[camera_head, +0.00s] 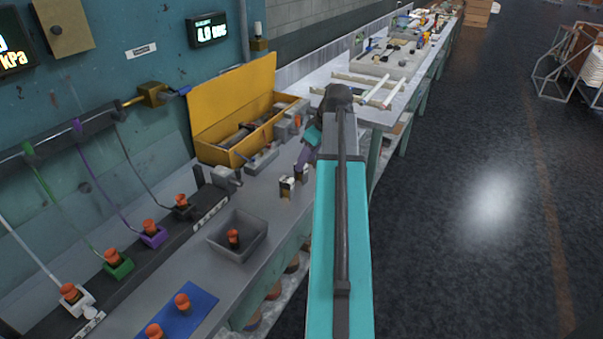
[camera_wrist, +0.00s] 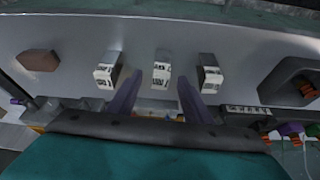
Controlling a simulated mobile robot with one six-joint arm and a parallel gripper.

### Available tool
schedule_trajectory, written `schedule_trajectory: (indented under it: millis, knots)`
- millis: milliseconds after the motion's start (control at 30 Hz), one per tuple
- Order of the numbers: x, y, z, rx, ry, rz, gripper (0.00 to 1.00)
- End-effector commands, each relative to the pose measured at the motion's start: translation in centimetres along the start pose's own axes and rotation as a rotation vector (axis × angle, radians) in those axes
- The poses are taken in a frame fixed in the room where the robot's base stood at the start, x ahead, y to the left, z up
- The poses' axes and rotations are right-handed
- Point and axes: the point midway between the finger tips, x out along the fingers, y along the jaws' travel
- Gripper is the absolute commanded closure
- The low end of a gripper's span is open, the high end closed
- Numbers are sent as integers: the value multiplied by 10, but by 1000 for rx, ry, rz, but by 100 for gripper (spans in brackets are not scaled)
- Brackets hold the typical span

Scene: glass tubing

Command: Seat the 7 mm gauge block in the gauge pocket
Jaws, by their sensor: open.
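Three small pale gauge blocks stand in a row in the wrist view: a left block (camera_wrist: 107,71), a middle block (camera_wrist: 161,72) and a right block (camera_wrist: 208,73). Their front faces carry dark marks too small to read, so I cannot tell which is the 7 mm one. My gripper (camera_wrist: 160,76) is open, its purple fingers on either side of the middle block, with no visible grip on it. In the head view my gripper (camera_head: 303,157) is partly hidden by my arm, beside two visible blocks (camera_head: 287,188). I cannot make out the gauge pocket.
A grey tray (camera_head: 258,243) holding an orange-capped fitting (camera_head: 233,239) stands on the bench; the tray also shows in the wrist view (camera_wrist: 272,82). A yellow box (camera_head: 218,153) stands open behind. A blue mat (camera_head: 190,319) lies in front. A brown hexagonal piece (camera_wrist: 37,60) lies left of the blocks.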

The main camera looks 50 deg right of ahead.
Motion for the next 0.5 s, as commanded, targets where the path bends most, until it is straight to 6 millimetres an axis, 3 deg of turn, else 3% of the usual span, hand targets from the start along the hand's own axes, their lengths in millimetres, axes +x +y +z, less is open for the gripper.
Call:
schedule_trajectory:
  millis: [500]
  knots:
    - [5,0,0,1,-1,-1,55]
